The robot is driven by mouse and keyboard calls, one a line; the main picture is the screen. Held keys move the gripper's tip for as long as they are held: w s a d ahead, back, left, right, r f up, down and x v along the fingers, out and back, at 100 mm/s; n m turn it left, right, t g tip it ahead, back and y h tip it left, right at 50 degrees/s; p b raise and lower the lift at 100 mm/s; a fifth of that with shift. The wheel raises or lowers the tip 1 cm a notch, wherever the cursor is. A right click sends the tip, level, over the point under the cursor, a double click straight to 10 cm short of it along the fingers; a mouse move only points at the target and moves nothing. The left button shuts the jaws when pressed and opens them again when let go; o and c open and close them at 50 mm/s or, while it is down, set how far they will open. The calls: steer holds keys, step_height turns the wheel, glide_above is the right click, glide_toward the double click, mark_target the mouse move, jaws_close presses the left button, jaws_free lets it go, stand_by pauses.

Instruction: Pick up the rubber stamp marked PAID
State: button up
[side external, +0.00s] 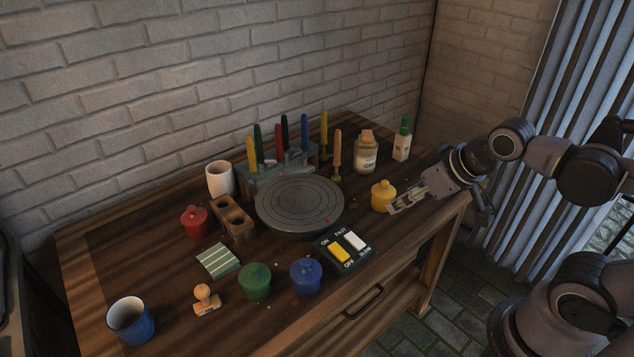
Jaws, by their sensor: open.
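A rubber stamp (206,299) with a rounded wooden handle stands on the front left part of the wooden table. Its base has a light label whose word is too small to read. My gripper (394,209) is open and empty over the right side of the table, close to the yellow lidded pot (383,195). It is far to the right of the stamp, with the switch box and several pots between them.
Around the stamp are a blue mug (131,322), a green striped pad (218,261) and a green pot (255,282). A blue pot (305,277), a switch box (344,249) and a round turntable (299,202) lie toward my gripper. Upright tools and bottles stand behind.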

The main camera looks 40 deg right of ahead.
steer(key=w+a+r+m+g+y, duration=0.1)
steer(key=w+a+r+m+g, duration=0.1)
steer(key=w+a+r+m, duration=0.4)
steer(key=m+g+h, duration=0.1)
steer(key=m+g, duration=0.4)
steer(key=m, duration=0.8)
glide_above(202, 301)
step_height(202, 301, down, 15)
steer(key=shift+r, duration=0.1)
steer(key=shift+a+f+m, duration=0.1)
steer(key=shift+f+m, duration=0.2)
steer(key=shift+w+f, duration=0.1)
steer(key=shift+f, duration=5.1)
jaws_close()
